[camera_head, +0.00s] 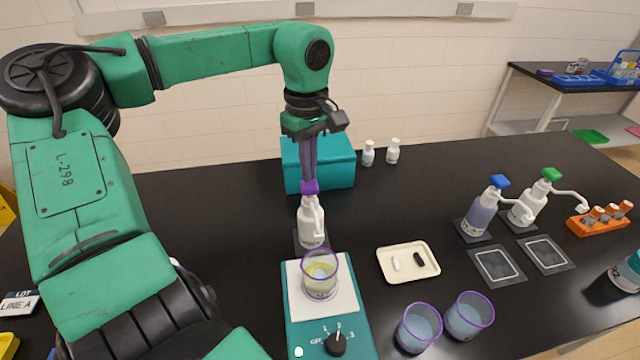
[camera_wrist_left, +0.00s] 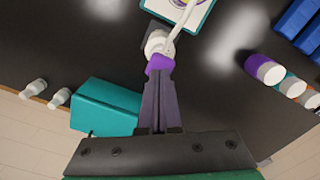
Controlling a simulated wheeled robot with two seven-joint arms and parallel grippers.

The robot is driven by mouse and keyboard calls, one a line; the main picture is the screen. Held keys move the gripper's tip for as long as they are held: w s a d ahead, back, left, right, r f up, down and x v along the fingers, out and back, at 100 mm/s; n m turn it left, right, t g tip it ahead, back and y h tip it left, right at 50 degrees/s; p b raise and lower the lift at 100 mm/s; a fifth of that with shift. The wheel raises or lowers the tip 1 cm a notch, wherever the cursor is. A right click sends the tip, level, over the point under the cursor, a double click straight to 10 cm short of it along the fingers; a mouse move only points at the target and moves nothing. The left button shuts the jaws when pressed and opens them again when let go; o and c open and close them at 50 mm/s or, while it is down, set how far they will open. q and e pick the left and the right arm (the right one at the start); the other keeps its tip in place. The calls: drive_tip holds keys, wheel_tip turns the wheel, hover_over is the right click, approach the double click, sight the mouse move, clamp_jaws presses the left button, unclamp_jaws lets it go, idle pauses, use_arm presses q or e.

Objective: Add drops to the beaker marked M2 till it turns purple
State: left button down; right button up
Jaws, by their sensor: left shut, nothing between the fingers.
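A clear beaker (camera_head: 320,280) with a purple rim holds yellow-green liquid. It stands on the white top of a teal stirrer (camera_head: 345,318); I cannot read a mark on it. Just behind it stands a white pump bottle (camera_head: 311,228) with a purple head, its spout towards the beaker. The bottle also shows in the left wrist view (camera_wrist_left: 157,43). My left gripper (camera_head: 310,178) is shut and empty, pointing down with its fingertips at the purple head, seemingly touching it. The fingers also show in the left wrist view (camera_wrist_left: 158,80). My right gripper is not in view.
Two purple-rimmed beakers (camera_head: 418,328) (camera_head: 469,316) stand at the front right. A cream tray (camera_head: 408,275) holds a white and a black piece. Blue-headed (camera_head: 479,215) and green-headed (camera_head: 530,207) pump bottles stand right. A teal box (camera_head: 335,170) is behind the purple-headed bottle.

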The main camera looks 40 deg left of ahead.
use_arm(q)
drive_tip(key=shift+f+b, duration=0.8)
drive_tip(key=shift+f, duration=0.55)
drive_tip(key=shift+r+p, duration=1.25)
drive_tip(key=shift+r, duration=0.2)
wheel_tip(320, 180, up, 6)
drive_tip(key=p, duration=0.5)
